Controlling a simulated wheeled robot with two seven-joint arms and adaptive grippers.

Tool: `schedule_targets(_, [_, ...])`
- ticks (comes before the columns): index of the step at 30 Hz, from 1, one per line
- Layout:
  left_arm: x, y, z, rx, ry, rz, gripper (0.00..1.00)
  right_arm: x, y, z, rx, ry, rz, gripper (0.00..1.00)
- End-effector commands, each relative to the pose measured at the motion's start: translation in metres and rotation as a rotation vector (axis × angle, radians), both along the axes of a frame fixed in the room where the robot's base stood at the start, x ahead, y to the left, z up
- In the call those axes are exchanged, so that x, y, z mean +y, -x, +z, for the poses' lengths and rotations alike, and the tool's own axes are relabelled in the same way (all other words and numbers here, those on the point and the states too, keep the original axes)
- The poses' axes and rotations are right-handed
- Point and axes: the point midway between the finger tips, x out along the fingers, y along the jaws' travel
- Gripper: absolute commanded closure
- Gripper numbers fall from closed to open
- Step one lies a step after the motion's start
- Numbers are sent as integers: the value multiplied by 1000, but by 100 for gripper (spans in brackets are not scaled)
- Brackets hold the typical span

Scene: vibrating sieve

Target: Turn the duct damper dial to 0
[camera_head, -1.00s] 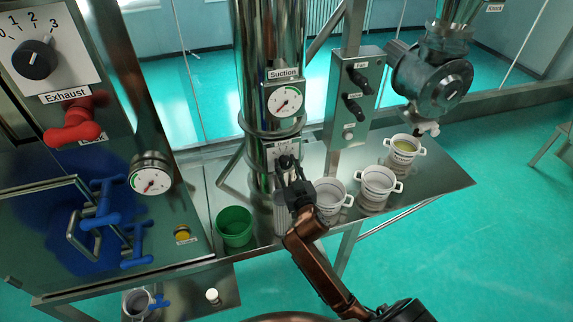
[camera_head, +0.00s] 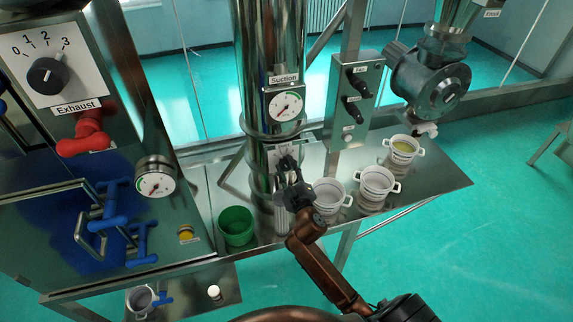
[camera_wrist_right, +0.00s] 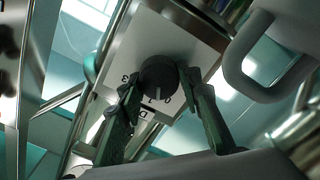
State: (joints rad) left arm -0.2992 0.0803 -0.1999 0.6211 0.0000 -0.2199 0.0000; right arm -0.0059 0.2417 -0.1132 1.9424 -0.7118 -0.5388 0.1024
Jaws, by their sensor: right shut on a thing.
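The duct damper dial is a black round knob (camera_wrist_right: 158,77) on a pale plate (camera_wrist_right: 185,38) printed with numbers. In the wrist view its light pointer mark lies towards the 1 and 0 side of the scale; I cannot tell exactly where it points. My right gripper (camera_wrist_right: 162,104) has one finger on each side of the knob and is shut on it. In the head view the right gripper (camera_head: 289,172) reaches the plate (camera_head: 278,153) low on the shiny duct (camera_head: 270,40), below the Suction gauge, and hides most of the knob. My left gripper is not in view.
White pots (camera_head: 376,184) stand on the bench right of the gripper, and a green cup (camera_head: 236,225) stands left of it. The Suction gauge (camera_head: 286,106) sits above. A separate Exhaust dial (camera_head: 47,76) is on the left cabinet. A switch box (camera_head: 355,105) is at right.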

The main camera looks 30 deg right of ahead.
Motion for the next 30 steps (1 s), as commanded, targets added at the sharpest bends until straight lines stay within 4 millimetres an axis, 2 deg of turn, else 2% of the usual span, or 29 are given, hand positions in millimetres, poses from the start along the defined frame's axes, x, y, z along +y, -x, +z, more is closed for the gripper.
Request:
schedule_targets(13, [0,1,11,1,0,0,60,1,0,0,65,275,0,92])
schedule_targets(30, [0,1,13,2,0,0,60,1,0,0,80,341,1,92])
